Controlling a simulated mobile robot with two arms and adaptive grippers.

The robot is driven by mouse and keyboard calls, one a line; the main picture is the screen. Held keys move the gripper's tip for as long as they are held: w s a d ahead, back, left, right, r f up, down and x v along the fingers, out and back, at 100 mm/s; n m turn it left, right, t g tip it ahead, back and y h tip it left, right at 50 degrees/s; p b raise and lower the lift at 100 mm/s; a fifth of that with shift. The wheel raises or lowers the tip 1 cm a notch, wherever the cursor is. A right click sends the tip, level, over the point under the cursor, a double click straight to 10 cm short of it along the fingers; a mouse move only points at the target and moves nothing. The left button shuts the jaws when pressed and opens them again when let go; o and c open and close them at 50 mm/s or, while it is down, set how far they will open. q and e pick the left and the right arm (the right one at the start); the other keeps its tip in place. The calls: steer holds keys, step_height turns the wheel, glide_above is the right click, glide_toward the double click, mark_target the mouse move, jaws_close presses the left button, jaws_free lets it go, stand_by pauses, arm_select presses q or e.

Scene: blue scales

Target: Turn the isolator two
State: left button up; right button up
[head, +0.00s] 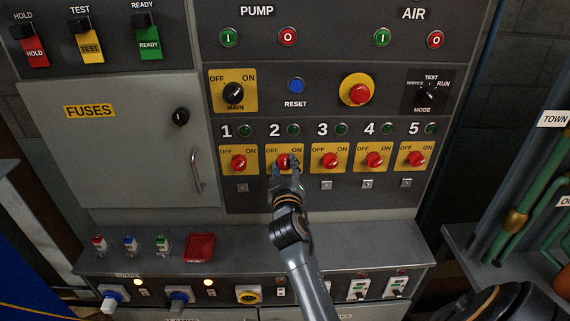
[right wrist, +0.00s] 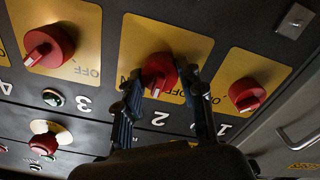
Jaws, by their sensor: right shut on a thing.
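The isolator two knob (head: 284,160) is a red rotary knob on a yellow OFF/ON plate, under the number 2 in the head view. My right gripper (head: 285,169) reaches up from below and is shut on this knob, with its fingers on either side. The right wrist view shows the red knob (right wrist: 159,72) between the two dark fingertips, seen upside down. The fingers partly cover the plate and the OFF/ON marks there. My left gripper is not in view.
Isolator one's red knob (head: 238,162) and isolator three's red knob (head: 330,160) sit close on either side. A grey ledge below holds a red tray (head: 199,247) and small coloured items. A metal door handle (head: 196,171) is at the left.

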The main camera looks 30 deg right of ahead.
steer(key=n+p, duration=0.1)
steer(key=n, duration=0.4)
steer(key=shift+r+n+p, duration=0.15)
steer(key=shift+n+p, duration=0.15)
steer(key=shift+p, duration=0.05)
steer(key=shift+n+p, duration=0.55)
steer(key=shift+n, duration=1.15)
steer(key=o, duration=1.2)
steer(key=shift+c, duration=0.2)
steer(key=shift+f, duration=0.2)
steer(key=v, duration=1.2)
